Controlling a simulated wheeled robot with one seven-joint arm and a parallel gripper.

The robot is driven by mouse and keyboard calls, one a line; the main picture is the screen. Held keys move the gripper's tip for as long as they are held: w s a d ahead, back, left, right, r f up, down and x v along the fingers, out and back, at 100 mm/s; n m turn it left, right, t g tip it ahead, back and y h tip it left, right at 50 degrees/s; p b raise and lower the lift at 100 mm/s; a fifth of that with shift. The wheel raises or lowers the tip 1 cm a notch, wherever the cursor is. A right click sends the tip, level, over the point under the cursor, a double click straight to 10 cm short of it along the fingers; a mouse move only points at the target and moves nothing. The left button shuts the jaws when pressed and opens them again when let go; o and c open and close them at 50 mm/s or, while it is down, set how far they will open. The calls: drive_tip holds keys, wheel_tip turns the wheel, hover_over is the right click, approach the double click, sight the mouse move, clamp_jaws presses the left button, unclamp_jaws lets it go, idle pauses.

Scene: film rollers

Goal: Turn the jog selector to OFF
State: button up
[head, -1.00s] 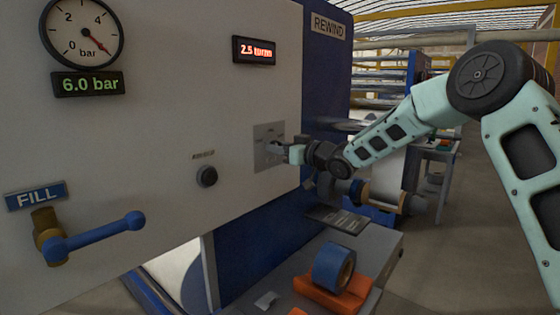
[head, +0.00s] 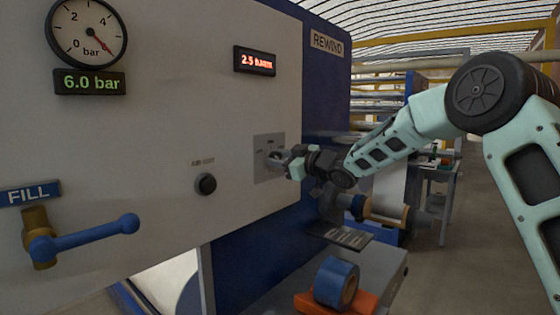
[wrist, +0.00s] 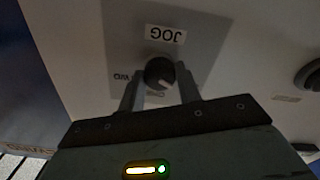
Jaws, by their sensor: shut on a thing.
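The jog selector (wrist: 158,72) is a small dark round knob with a light pointer mark on its lower right in the wrist view. It sits on a grey plate (wrist: 197,47) with an upside-down JOG label (wrist: 165,36) and a partly readable position label on the left. My gripper (wrist: 160,88) has one finger on each side of the knob and is shut on it. In the head view my gripper (head: 275,160) reaches the plate (head: 262,143) from the right, and the knob is hidden behind it. I cannot read which position the pointer marks.
A black round button (head: 206,184) is left of the plate. The blue FILL valve handle (head: 95,234) sticks out at lower left. A blue tape roll (head: 337,282) sits on an orange holder below. The REWIND sign (head: 327,42) is above.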

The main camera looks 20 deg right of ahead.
drive_tip(key=o, duration=1)
drive_tip(key=shift+c, duration=0.2)
drive_tip(key=b+v, duration=0.3)
drive_tip(key=v, duration=1.4)
drive_tip(key=shift+s, duration=0.15)
drive_tip(key=shift+d, duration=0.15)
